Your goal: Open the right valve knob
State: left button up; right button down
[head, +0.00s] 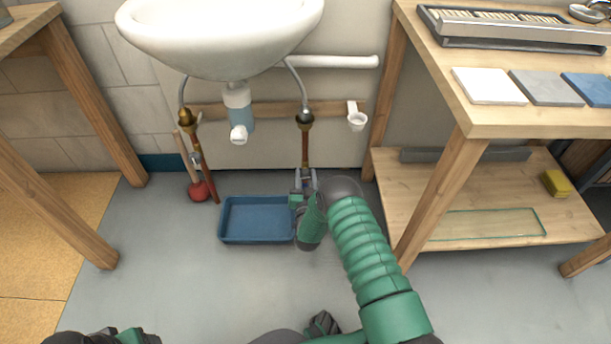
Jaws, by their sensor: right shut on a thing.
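The right supply pipe (305,150) drops from under the white sink, copper-coloured below a dark and brass fitting. My right gripper (304,184) is at the lower end of this pipe, shut on what appears to be the right valve knob. The knob is largely hidden by the gripper and too small to make out, so how far it is turned cannot be told. The left supply pipe (206,170) stands apart, further left. My left gripper cannot be made out; only dark and green parts of my body show along the bottom edge.
A blue tray (226,238) lies on the floor just left of my right gripper. A red plunger (199,191) leans by the left pipe. A wooden workbench (456,185) with a low shelf stands close on the right. The sink (220,40) overhangs the pipes.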

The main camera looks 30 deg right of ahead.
jog(key=n+p, duration=0.2)
jog(key=n, duration=0.2)
jog(key=shift+a, duration=0.1)
jog(key=n, duration=0.3)
jog(key=shift+n+p, duration=0.3)
jog(key=shift+p, duration=0.05)
jog(key=n, duration=0.4)
jog(key=shift+w+a+f, duration=0.1)
jog(key=shift+a+f, duration=0.05)
jog(key=n, duration=0.4)
jog(key=shift+f+n, duration=0.1)
jog(key=shift+n, duration=0.2)
jog(key=shift+a, duration=0.15)
jog(key=c, duration=1.1)
grip_release()
jog(key=shift+c, duration=0.2)
jog(key=shift+o, duration=1.2)
